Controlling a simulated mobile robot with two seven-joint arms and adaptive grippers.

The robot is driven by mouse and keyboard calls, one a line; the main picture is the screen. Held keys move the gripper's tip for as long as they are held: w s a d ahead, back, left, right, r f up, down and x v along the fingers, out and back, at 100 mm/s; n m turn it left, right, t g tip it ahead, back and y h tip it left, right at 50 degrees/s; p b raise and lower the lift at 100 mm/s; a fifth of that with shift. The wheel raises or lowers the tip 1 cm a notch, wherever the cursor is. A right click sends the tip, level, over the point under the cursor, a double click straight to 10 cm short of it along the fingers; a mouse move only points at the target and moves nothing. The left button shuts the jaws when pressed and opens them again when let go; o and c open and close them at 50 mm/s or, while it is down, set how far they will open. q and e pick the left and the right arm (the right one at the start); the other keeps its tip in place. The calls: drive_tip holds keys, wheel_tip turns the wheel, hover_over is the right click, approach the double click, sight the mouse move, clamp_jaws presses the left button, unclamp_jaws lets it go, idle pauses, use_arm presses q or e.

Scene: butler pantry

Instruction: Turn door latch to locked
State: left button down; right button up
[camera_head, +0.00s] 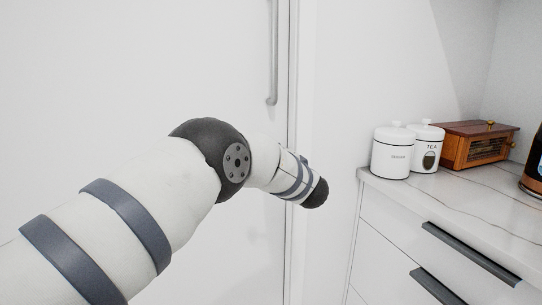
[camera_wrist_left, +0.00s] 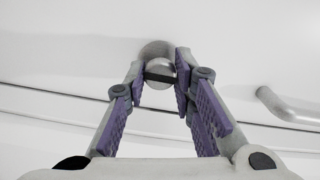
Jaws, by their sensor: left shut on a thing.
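The door latch (camera_wrist_left: 159,66) shows in the left wrist view as a small round metal knob with a dark bar across it, on the white door (camera_head: 110,75). My left gripper (camera_wrist_left: 160,84) is shut on the latch, with its purple-padded fingers on either side of the knob. In the head view my left arm reaches across the door, and its forearm hides the gripper and the latch. I cannot tell the latch's locked or unlocked state. My right gripper is in neither view.
A vertical metal door handle (camera_head: 273,60) is above my arm; a metal bar also shows in the wrist view (camera_wrist_left: 285,106). At right, a marble counter (camera_head: 450,195) holds a white canister (camera_head: 392,155), a tea canister (camera_head: 428,148) and a wooden box (camera_head: 480,143). Drawers with dark handles (camera_head: 470,252) are below.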

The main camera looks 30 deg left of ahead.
use_arm(q)
drive_tip(key=c, duration=1.3)
unclamp_jaws()
drive_tip(key=shift+a, duration=0.1)
drive_tip(key=shift+c, duration=0.2)
drive_tip(key=v, duration=1.2)
